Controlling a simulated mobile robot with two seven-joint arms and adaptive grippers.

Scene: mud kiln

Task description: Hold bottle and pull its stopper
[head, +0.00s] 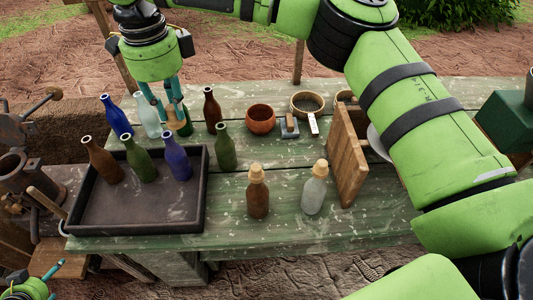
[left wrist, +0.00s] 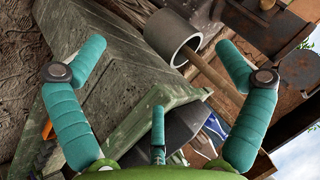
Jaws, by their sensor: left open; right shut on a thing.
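A brown bottle (head: 258,199) and a clear, pale bottle (head: 313,196) stand upright near the table's front edge. Each has a tan stopper in its neck, one on the brown bottle (head: 256,173) and one on the clear bottle (head: 320,168). My right gripper (head: 174,117) is at the back left, well away from both, pointing down.
A dark tray (head: 90,222) holds brown, green and blue bottles. Several loose bottles stand behind and beside it. A wooden board (head: 347,155) stands right of the clear bottle, near bowls. My right arm spans the right side. Table in front of the stoppered bottles is clear.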

